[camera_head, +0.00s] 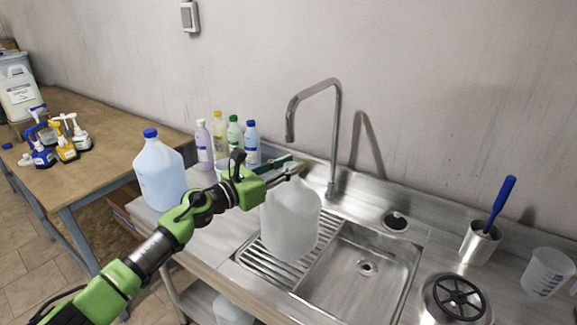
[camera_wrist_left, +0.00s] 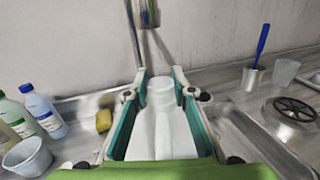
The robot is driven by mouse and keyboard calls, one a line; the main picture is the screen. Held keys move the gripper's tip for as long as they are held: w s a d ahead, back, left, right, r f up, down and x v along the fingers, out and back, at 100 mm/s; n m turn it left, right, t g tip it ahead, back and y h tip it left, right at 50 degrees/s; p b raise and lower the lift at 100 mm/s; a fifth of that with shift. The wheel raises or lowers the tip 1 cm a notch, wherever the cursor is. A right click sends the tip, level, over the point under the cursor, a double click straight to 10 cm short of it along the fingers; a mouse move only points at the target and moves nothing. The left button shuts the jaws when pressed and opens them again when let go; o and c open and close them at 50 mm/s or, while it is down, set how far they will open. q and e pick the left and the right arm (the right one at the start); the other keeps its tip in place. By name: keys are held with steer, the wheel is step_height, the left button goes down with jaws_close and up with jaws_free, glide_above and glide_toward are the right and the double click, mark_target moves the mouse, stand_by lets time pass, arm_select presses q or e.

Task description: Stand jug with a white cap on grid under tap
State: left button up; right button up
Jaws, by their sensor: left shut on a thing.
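The translucent white jug (camera_head: 290,222) is upright over the ribbed metal grid (camera_head: 262,266) beside the sink basin. I cannot tell if its base touches the grid. My left gripper (camera_head: 283,174) is shut on the jug near its top. In the left wrist view the jug (camera_wrist_left: 163,135) sits between the two green-edged fingers, with its white cap (camera_wrist_left: 160,88) at the far end. In the head view the gripper hides the cap. The steel tap (camera_head: 333,135) rises behind the jug, its spout bending over to the left. My right gripper is not in view.
A blue-capped jug (camera_head: 160,172) stands left of the grid, near several bottles (camera_head: 234,136). The sink basin (camera_head: 358,280) is empty. At right are a steel cup (camera_head: 479,243) with a blue-handled brush, a clear beaker (camera_head: 546,272) and a round pot (camera_head: 452,300).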

arm_select(q)
steer(key=shift+f+b, duration=0.45)
steer(key=o, duration=1.2)
